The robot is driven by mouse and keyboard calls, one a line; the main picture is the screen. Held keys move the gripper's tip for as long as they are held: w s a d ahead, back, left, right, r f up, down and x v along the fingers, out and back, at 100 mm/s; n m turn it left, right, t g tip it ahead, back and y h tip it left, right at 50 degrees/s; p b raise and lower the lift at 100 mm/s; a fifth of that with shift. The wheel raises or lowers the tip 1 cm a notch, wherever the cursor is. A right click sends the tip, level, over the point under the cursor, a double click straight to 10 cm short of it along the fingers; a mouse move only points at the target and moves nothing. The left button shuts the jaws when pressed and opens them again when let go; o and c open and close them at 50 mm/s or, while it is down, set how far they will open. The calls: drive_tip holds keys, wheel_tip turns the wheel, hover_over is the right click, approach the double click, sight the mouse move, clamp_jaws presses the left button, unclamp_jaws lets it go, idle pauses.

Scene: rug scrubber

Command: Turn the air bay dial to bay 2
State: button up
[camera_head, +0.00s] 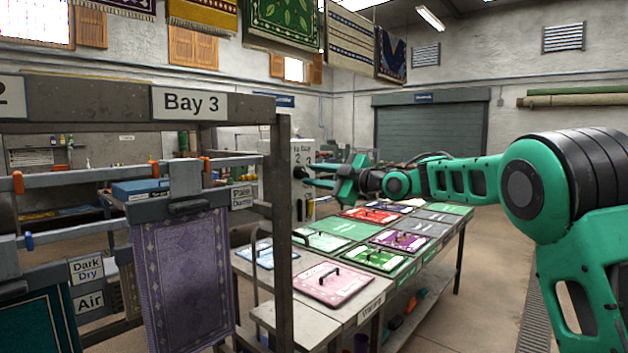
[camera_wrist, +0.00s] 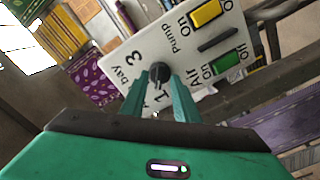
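The air bay dial (camera_wrist: 159,73) is a small round black knob on a white control panel (camera_wrist: 152,45). Around it I read "bay", a 1 and a 3; the 2 is hidden or unclear in the wrist view. My gripper (camera_wrist: 158,78) has its two green fingers on either side of the knob, tips close to it. I cannot tell whether they touch it, nor where the dial points. In the head view the panel (camera_head: 300,152) shows "bay", 2 and 3, with my gripper (camera_head: 308,174) at its right side and the dial (camera_head: 298,172) partly hidden.
The panel also has a yellow pump switch (camera_wrist: 206,13) and a green air switch (camera_wrist: 227,63). A table (camera_head: 330,315) with several coloured handled boards stands below my arm. A grey post (camera_head: 283,240), a Bay 3 beam (camera_head: 135,108) and a hanging purple rug (camera_head: 182,270) are at left.

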drive_tip(key=shift+x, duration=0.8)
drive_tip(key=shift+d, duration=0.1)
drive_tip(key=shift+c, duration=0.7)
clamp_jaws()
drive_tip(key=shift+d, duration=0.2)
drive_tip(key=shift+a, duration=0.1)
